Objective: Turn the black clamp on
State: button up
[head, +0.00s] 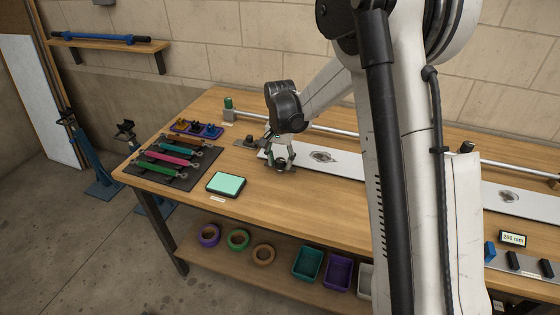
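My gripper (280,160) points down over the wooden workbench, at the left end of a long white plate. A small black part (281,167), possibly the black clamp, sits on a dark base right under and between the fingertips. The fingers seem to straddle it, but the view is too small to tell whether they touch or grip it. Another small dark fixture (250,141) stands on the bench just left of my gripper. My arm hides the middle right of the bench.
A metal tube (320,129) runs along the back of the bench. Bins and rings fill the lower shelf. A display (512,239) stands right.

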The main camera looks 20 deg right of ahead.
grip_shut()
jog(key=shift+n, duration=0.3)
jog(key=n+b, duration=0.2)
jog(key=n, duration=0.1)
jog(key=shift+f+n, duration=0.1)
jog(key=shift+n, duration=0.2)
jog(key=n+b, duration=0.1)
jog(key=n, duration=0.3)
jog(key=n+b, duration=0.1)
jog(key=n, duration=0.4)
jog(key=shift+d, duration=0.1)
jog(key=n+b, duration=0.1)
jog(key=n, duration=0.3)
jog(key=shift+n, duration=0.3)
